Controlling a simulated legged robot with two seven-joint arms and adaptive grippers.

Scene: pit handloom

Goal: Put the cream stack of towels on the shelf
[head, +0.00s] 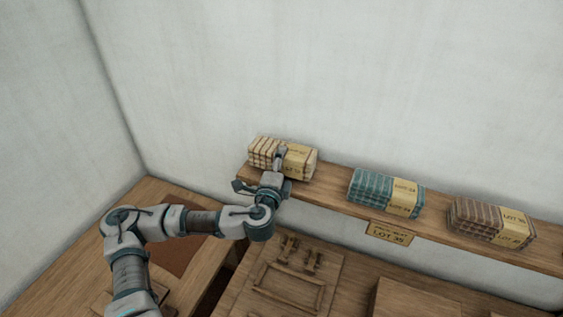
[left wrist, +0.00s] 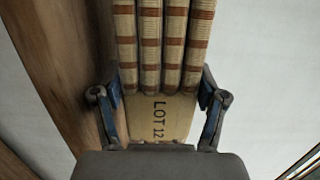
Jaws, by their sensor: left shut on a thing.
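The cream stack of towels (head: 300,162) has brown stripes and a yellowish paper band. It is at the left end of the wooden shelf (head: 334,190) in the head view. My left gripper (head: 279,158) is shut on it from the front. In the left wrist view the cream stack (left wrist: 165,45) lies between the two fingers of my left gripper (left wrist: 160,98), and its band reads LOT 12. Whether its underside fully rests on the shelf is hard to tell. My right gripper is not in view.
A teal stack (head: 386,191) and a brown stack (head: 490,222) sit farther right on the shelf. A sign reading LOT 35 (head: 390,233) is on the shelf's front. Below are a wooden surface with a framed tray (head: 288,287) and a box (head: 415,298). Bare wall is behind.

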